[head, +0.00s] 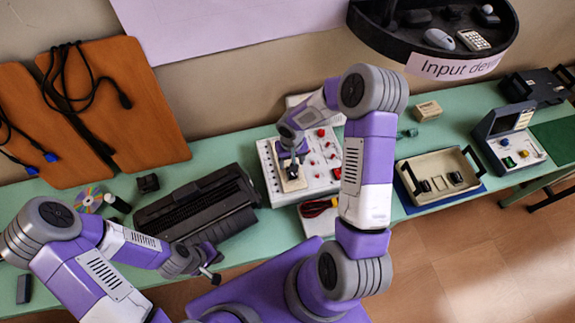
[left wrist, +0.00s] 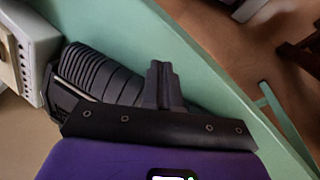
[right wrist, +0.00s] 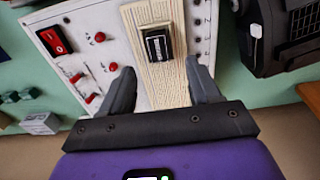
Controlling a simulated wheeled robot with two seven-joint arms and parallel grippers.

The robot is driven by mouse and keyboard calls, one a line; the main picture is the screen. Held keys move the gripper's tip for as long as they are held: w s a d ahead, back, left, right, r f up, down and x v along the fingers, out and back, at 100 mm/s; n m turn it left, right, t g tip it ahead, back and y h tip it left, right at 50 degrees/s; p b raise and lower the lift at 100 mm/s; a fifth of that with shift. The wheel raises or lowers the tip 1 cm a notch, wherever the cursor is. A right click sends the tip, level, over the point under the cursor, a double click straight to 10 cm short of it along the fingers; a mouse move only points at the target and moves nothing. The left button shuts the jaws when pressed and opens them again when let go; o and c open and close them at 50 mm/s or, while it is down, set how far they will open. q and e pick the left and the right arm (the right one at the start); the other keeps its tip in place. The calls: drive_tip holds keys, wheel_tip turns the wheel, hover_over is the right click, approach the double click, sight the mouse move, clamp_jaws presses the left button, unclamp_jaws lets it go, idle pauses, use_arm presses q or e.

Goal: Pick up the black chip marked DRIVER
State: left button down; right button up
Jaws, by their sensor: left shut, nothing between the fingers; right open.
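A small black chip (right wrist: 158,44) sits on a ribbed beige strip (right wrist: 160,80) on a white panel (right wrist: 85,28) in the right wrist view; I cannot read its marking. My right gripper (right wrist: 158,76) is open above the panel, with one finger on each side of the strip, and the chip lies just beyond the fingertips. In the head view, my right gripper (head: 291,166) hangs over the white panel (head: 268,158) and partly covers the strip. My left gripper (head: 210,276) is shut and empty near the table's front edge; its closed fingers show in the left wrist view (left wrist: 163,84).
A large black printer-like machine (head: 195,205) stands left of the panel. Right of it, a beige tray (head: 428,162) holds several dark parts. Red knobs (head: 320,132) stick up from the panel. A small beige box (head: 427,110) stands behind the tray.

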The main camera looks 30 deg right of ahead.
drive_tip(key=shift+s+f, duration=0.3)
drive_tip(key=shift+f, duration=0.6)
drive_tip(key=shift+w+d+f+p, duration=0.1)
drive_tip(key=shift+f+p, duration=0.3)
drive_tip(key=shift+f, duration=1.85)
drive_tip(key=c, duration=1.1)
